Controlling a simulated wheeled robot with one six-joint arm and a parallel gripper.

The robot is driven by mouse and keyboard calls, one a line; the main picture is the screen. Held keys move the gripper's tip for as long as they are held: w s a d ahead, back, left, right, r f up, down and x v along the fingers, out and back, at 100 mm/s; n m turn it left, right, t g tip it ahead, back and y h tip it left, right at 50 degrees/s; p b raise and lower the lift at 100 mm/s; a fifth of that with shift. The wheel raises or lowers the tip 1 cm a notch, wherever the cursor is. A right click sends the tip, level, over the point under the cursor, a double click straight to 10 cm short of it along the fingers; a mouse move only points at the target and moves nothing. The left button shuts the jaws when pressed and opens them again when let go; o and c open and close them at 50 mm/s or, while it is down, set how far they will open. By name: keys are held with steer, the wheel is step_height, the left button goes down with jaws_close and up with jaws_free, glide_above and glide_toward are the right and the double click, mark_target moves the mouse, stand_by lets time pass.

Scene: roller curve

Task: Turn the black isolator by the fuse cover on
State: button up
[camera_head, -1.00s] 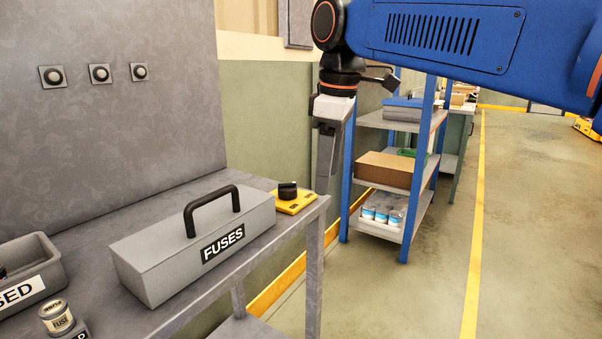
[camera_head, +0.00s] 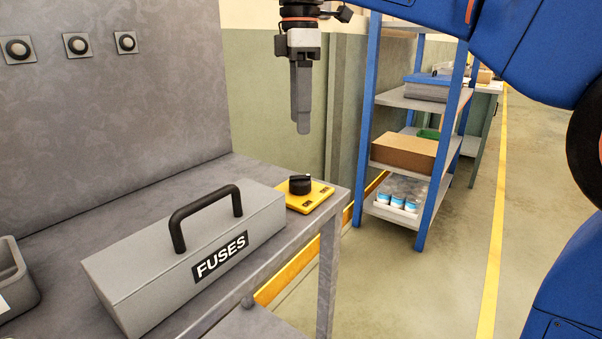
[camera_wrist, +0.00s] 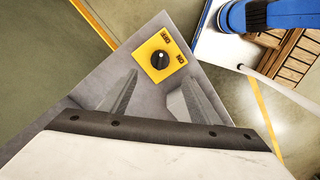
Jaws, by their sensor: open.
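The black isolator (camera_head: 300,184) is a round rotary knob on a yellow plate (camera_head: 318,198) at the right end of the grey bench. In the wrist view the knob (camera_wrist: 159,60) shows a white pointer mark near its top, between the labels OFF and ON; its exact setting is hard to tell. The grey fuse cover (camera_head: 140,265), labelled FUSES with a black handle, sits left of the plate. My gripper (camera_head: 302,130) points down above the isolator, apart from it. In the wrist view its fingers (camera_wrist: 155,95) are spread and empty, with the knob ahead between them.
Several round buttons (camera_head: 76,45) are on the grey back panel. A blue-framed shelf (camera_head: 425,190) with boxes stands right of the bench. A grey tray (camera_head: 15,285) is at the left edge. Space around the gripper above the plate is clear.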

mark_target(300, 175)
step_height(300, 175, down, 14)
steer(key=shift+r, duration=0.25)
stand_by(0.3)
steer(key=c, duration=1.1)
